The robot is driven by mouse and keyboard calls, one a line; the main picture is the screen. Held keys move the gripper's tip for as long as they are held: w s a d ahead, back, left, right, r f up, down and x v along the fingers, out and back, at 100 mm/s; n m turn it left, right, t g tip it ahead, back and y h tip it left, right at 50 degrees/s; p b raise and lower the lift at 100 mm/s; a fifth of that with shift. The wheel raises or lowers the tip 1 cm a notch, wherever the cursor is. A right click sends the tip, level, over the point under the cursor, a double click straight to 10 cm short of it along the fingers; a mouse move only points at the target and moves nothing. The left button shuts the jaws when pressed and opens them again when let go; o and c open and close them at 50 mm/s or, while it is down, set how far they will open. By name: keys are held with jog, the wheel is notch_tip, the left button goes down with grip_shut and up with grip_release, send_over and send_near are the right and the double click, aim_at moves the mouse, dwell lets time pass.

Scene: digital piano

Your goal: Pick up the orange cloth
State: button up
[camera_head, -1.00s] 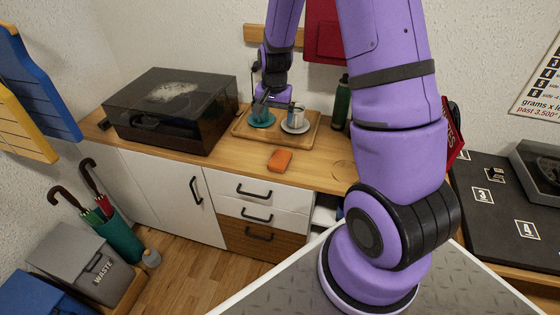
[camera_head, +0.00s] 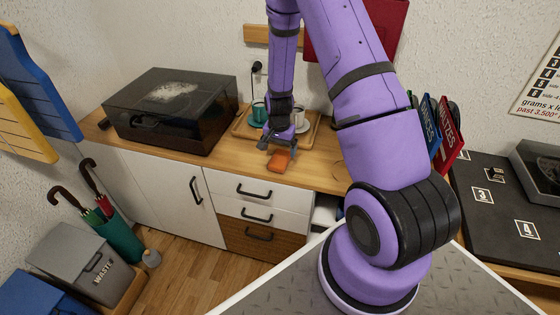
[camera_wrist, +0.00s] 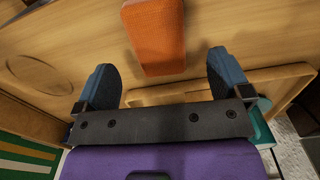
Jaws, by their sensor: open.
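The orange cloth (camera_head: 279,161) is a small folded block lying on the wooden counter top, in front of the tray. In the wrist view the cloth (camera_wrist: 154,36) is at the top centre, just beyond the fingertips and roughly between their lines. My gripper (camera_head: 279,146) is above the counter at the cloth's rear edge, pointing down. In the wrist view my gripper (camera_wrist: 165,75) has its two blue-grey fingers spread wide with nothing between them. The cloth appears apart from the fingers.
A wooden tray (camera_head: 316,131) behind the cloth holds a teal cup (camera_head: 259,112) and a white cup, partly hidden by my arm. A dark-lidded box (camera_head: 170,108) stands on the left. The counter (camera_head: 225,158) left of the cloth is clear.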

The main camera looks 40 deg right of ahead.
aim_at(279, 159)
jog(key=f, duration=0.3)
jog(key=shift+s+a+f, duration=0.1)
jog(key=shift+s+f, duration=0.15)
jog(key=shift+f, duration=0.75)
jog(key=c, duration=1)
jog(key=shift+r, duration=0.15)
